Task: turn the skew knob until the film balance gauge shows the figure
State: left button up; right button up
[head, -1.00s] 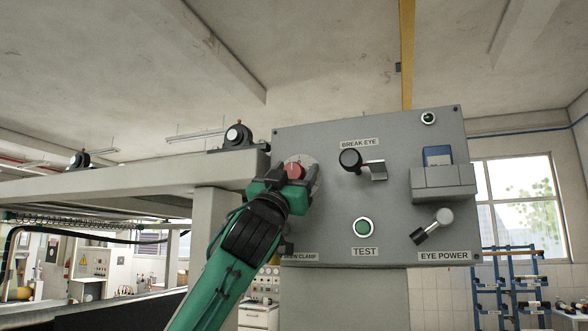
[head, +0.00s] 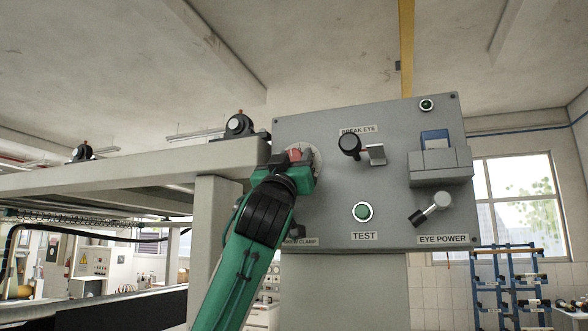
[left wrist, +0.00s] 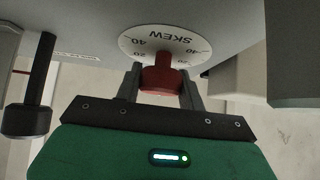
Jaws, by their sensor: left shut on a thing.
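The red skew knob (head: 295,155) stands out from a round white dial (head: 316,160) at the left side of the grey panel. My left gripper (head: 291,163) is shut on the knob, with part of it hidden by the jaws. In the left wrist view the red knob (left wrist: 161,80) sits between my two fingers. The dial (left wrist: 150,44) behind it reads SKEW upside down, with figures 20 and 40 on both sides. I cannot tell its setting. I cannot make out a film balance gauge. My right gripper is not in view.
The panel (head: 400,195) carries a black break eye knob (head: 350,145), a green test button (head: 362,212), an eye power lever (head: 430,208) and a blue item in a grey holder (head: 441,165). My forearm partly hides the clamp label (head: 304,241). A grey beam (head: 130,172) runs left.

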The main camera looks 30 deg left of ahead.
pick_arm(q)
jog(key=n+y+b, duration=0.1)
jog(key=n, duration=0.1)
jog(key=n+g+y+b, duration=0.1)
jog(key=n+y, duration=0.1)
jog(key=n+g+y+b, duration=0.1)
jog(key=n+y, duration=0.1)
jog(key=shift+d+f, duration=0.1)
jog(key=shift+f, duration=0.15)
jog(key=n+g+y, duration=0.1)
jog(key=n, duration=0.1)
jog(key=n+g+y+b, duration=0.1)
jog(key=n+g+y, duration=0.1)
jog(key=shift+r+n, duration=0.15)
jog(key=shift+n, duration=0.25)
jog(key=shift+n+g+y, duration=0.9)
jog(key=shift+n, duration=0.3)
jog(key=shift+r+n+g+y+p, duration=0.1)
jog(key=shift+n+g+y+p, duration=0.35)
jog(key=shift+n+g, duration=0.95)
jog(key=shift+a+n+y, duration=0.2)
jog(key=shift+n+y, duration=0.05)
jog(key=shift+n, duration=0.15)
jog(key=o, duration=1)
jog(key=shift+c, duration=0.2)
jog(key=b+v, duration=0.7)
jog(key=v, duration=0.7)
jog(key=shift+b, duration=0.4)
